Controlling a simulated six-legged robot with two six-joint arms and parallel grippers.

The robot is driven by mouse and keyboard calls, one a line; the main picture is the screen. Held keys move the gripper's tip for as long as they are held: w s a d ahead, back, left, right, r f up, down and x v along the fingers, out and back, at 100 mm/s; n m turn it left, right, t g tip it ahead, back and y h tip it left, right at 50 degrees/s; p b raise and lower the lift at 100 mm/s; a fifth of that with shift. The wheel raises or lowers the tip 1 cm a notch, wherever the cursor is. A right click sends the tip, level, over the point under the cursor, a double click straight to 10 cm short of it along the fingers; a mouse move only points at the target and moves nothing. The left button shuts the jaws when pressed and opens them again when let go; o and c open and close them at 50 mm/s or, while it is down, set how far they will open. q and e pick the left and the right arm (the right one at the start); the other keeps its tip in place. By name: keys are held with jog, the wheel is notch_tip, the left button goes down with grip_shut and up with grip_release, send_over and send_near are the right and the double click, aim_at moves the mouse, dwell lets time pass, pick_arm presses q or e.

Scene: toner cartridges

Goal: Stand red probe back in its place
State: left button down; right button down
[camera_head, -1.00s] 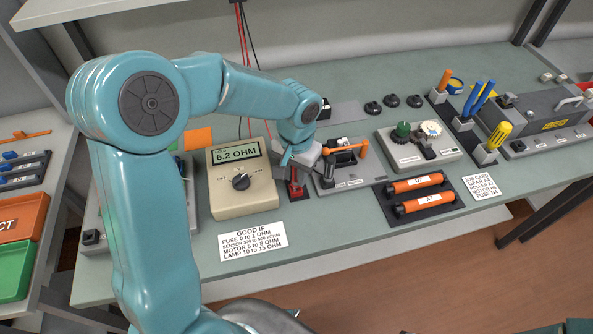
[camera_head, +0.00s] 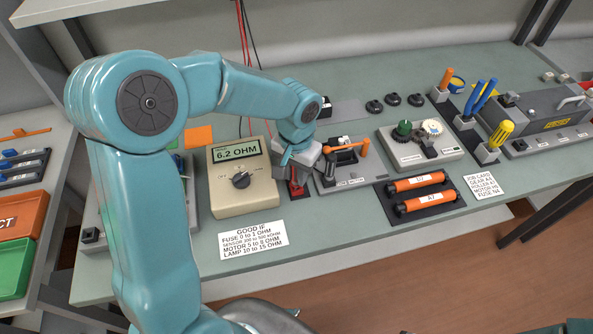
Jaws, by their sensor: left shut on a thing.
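My left gripper (camera_head: 302,163) is just right of the meter, at the end of the teal arm. It is shut on the red probe, which is mostly hidden by the gripper and wrist. A red piece (camera_head: 296,188) shows right below the gripper, close to the bench; I cannot tell whether it is the probe or its stand. A red lead (camera_head: 243,45) hangs from above and passes behind my arm. The yellow-beige meter (camera_head: 259,193) reads 6.2 OHM. My right gripper is not in view.
A grey fixture with an orange lever (camera_head: 357,150) stands close right of the gripper. Farther right are a tray with orange rollers (camera_head: 419,183), a gear unit (camera_head: 398,152) and tool holders. A limit card (camera_head: 253,241) lies in front of the meter.

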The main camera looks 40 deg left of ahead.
pick_arm(q)
jog(key=shift+f+b, duration=0.6)
jog(key=shift+f, duration=0.15)
dwell(0.3)
jog(key=c, duration=0.9)
grip_release()
notch_tip(320, 180, up, 16)
jog(key=p, duration=0.1)
jog(key=shift+r, duration=0.25)
